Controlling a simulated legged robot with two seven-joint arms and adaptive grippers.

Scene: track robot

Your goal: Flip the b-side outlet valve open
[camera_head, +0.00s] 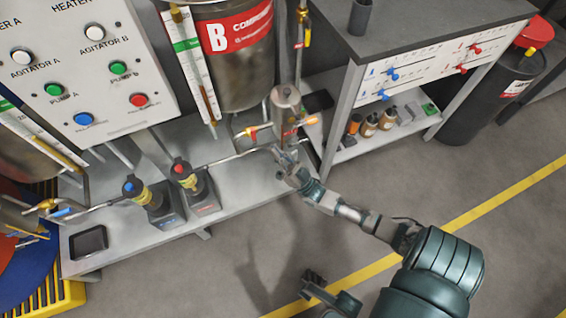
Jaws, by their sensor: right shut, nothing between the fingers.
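The tank marked B (235,60) stands at the back centre, with piping and a small metal cylinder (286,100) at its lower right. A red valve handle (253,133) sits on the pipework left of that cylinder. An orange handle (310,120) sits to its right. I cannot tell which handle belongs to the b-side outlet valve, or its position. My right gripper (283,156) is shut and empty, just below the cylinder and close to the pipework. Whether it touches anything is unclear.
Two pumps, one with a blue knob (129,187) and one with a red knob (178,168), stand on the metal bench (130,238). A control panel (85,70) is upper left. A shelf unit (349,100) stands right. The floor (480,190) in front is open.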

